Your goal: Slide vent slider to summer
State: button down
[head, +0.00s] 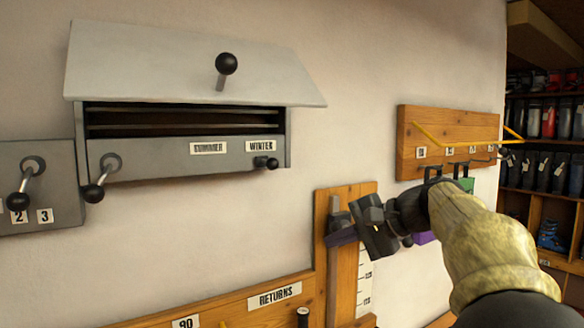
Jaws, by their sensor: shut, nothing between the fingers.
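The grey vent box (190,155) is mounted on the wall at the upper left, with a dark slot under a raised sloping lid. Its front carries a label SUMMER (208,148) and, to the right, a label WINTER (261,146). The small black-knobbed vent slider (266,162) sits just below the WINTER label, at the right end of the front. My gripper (362,232) is shut and empty, to the right of and below the vent box, in front of a wooden upright. It is clear of the slider in the picture; its fingertips are hard to make out.
A black-knobbed handle (226,63) sticks out of the lid. Two levers hang at the left, one by a grey panel (38,190). A wooden upright with a scale (366,265) and a RETURNS board (255,302) lie below. A wooden hook rack (450,130) is at the right.

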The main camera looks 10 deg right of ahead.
aim_at(277, 165)
jog(key=s+d+r+n+y+p, duration=0.1)
jog(key=s+r+y, duration=0.1)
jog(key=r, duration=0.7)
jog(key=s+d+r+n+t+y+p, duration=0.1)
jog(key=s+r, duration=0.3)
jog(key=r, duration=0.5)
jog(key=shift+d+n+y, duration=0.15)
jog(key=shift+n+y, duration=0.25)
jog(key=p+x, duration=0.4)
jog(key=x, duration=1)
jog(key=shift+p, duration=0.35)
jog(key=shift+f, duration=0.1)
